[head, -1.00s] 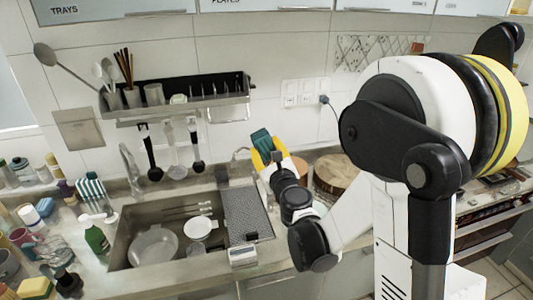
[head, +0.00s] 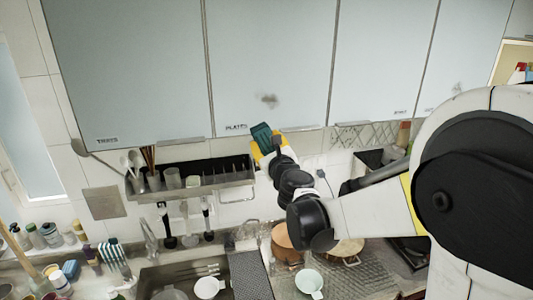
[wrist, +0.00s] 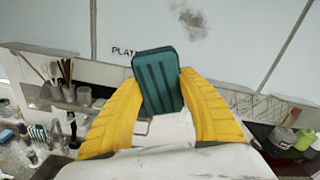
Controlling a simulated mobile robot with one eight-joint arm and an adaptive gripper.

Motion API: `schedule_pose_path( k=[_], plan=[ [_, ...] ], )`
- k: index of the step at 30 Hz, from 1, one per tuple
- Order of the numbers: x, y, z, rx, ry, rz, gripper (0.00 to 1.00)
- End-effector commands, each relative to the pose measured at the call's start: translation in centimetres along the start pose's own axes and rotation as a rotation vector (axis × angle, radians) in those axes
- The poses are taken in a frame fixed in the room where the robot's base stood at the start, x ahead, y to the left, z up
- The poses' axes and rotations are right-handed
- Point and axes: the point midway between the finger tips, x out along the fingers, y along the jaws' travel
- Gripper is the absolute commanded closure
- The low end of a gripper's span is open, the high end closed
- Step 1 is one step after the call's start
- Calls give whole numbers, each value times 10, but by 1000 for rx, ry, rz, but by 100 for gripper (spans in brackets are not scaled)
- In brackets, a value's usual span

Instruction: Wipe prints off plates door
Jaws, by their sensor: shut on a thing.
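The plates door (head: 268,65) is a pale blue-grey cabinet door labelled PLATES at its lower left. A dark smudge (head: 269,100) marks its lower middle; the smudge also shows in the wrist view (wrist: 190,22). My gripper (head: 262,143) has yellow fingers and is shut on a teal ribbed sponge (wrist: 158,82). The sponge (head: 262,133) appears in front of the door's lower edge, just right of the label and below and left of the smudge. I cannot tell whether it touches the door.
Neighbouring doors hang on both sides, the left one labelled TRAYS (head: 107,140); fainter smudges (head: 457,88) show far right. A dish rack (head: 205,178) with utensils hangs below. The sink (head: 175,275), bottles and pots (head: 288,240) are on the counter.

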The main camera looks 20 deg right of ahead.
Motion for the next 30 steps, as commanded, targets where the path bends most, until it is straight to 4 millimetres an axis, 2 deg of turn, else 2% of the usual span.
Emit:
schedule_pose_path(
  k=[1, 3, 6, 9, 13, 27, 30],
  plan=[
    [1, -12, 28, 1, 0, 0, 79],
    [2, -20, 47, 0, 0, 0, 79],
    [4, -28, 67, 0, 0, 0, 79],
    [4, -33, 78, 1, 0, 0, 79],
    [5, -35, 83, 0, -1, 0, 79],
    [5, -34, 80, 1, -1, 0, 79],
    [12, -34, 81, 0, -1, 0, 79]
  ],
)
